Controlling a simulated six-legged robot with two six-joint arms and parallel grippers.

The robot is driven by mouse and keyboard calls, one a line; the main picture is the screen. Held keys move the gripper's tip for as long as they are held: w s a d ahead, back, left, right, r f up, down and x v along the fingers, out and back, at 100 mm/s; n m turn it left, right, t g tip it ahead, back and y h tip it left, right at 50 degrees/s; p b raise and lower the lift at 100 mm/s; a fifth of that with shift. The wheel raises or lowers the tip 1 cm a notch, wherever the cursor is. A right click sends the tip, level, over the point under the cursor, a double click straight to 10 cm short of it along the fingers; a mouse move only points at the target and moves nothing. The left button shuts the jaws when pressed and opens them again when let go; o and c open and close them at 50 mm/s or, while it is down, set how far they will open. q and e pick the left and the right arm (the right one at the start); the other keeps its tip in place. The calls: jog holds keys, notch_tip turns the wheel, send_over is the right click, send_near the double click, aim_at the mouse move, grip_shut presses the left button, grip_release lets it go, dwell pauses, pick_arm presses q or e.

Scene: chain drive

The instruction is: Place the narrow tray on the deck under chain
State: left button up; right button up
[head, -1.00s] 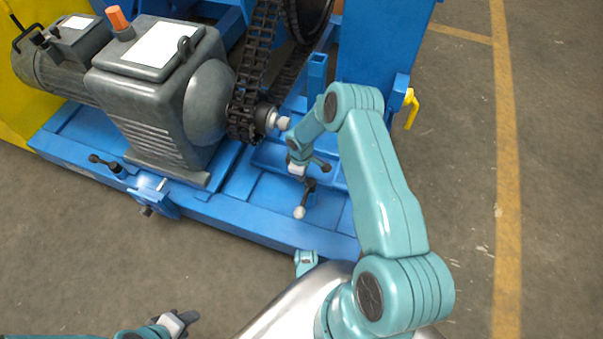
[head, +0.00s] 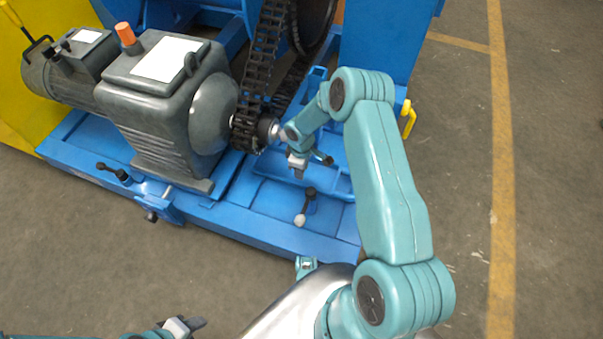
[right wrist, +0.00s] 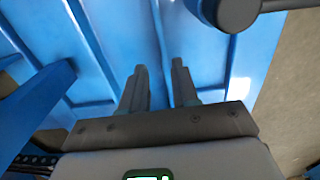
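The black chain (head: 262,60) hangs down to a small sprocket beside the grey gearbox (head: 175,95). The blue deck (head: 225,212) runs below it. My right gripper (head: 298,170) points down over the blue parts, right of and below the sprocket. In the right wrist view its two fingers (right wrist: 158,88) stand apart with nothing between them, above a blue ribbed surface (right wrist: 110,40). My left gripper (head: 190,326) is at the bottom edge, over the floor, apart from everything.
A clamp handle (head: 113,172) is at the deck's left front. A blue post (head: 380,50) with a yellow handle (head: 408,118) rises behind. The floor (head: 460,150) at right is clear.

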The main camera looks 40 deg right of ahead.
notch_tip(320, 180, up, 3)
jog(key=shift+f+p, duration=0.1)
jog(key=shift+p, duration=0.2)
dwell(0.4)
